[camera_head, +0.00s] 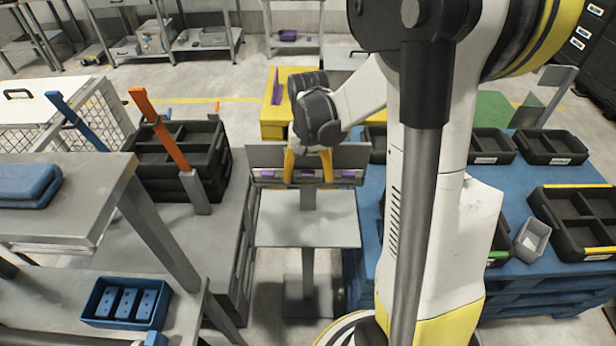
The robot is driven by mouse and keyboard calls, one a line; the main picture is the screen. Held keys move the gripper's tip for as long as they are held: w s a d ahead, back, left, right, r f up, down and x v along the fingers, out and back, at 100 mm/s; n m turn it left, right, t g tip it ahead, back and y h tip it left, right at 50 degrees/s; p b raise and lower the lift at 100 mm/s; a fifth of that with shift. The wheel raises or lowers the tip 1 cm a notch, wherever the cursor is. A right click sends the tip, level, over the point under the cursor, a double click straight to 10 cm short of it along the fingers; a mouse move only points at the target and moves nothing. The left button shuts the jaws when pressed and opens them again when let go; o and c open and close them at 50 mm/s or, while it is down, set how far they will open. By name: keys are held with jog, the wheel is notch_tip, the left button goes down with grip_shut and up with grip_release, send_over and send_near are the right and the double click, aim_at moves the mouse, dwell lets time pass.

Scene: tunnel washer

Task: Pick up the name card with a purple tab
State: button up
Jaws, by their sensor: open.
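A narrow grey rack (335,155) stands in the middle on a post. Several small purple tabs show along its front: a left one (267,173), a middle one (307,175) and a right one (348,174). They seem to belong to cards in the rack, but the cards themselves are too small to make out. My gripper (308,179) has yellow fingers and is open at the rack. Its fingers appear on either side of the middle tab. I cannot tell whether they touch anything.
A grey shelf plate (308,218) sits below the rack. Black crates (180,150) with an orange upright stand at the left. A blue pallet (525,250) with black trays is at the right. A blue bin (126,304) lies at the lower left.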

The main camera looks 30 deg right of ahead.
jog(key=c, duration=0.6)
jog(key=shift+r, duration=0.1)
jog(key=shift+c, duration=0.2)
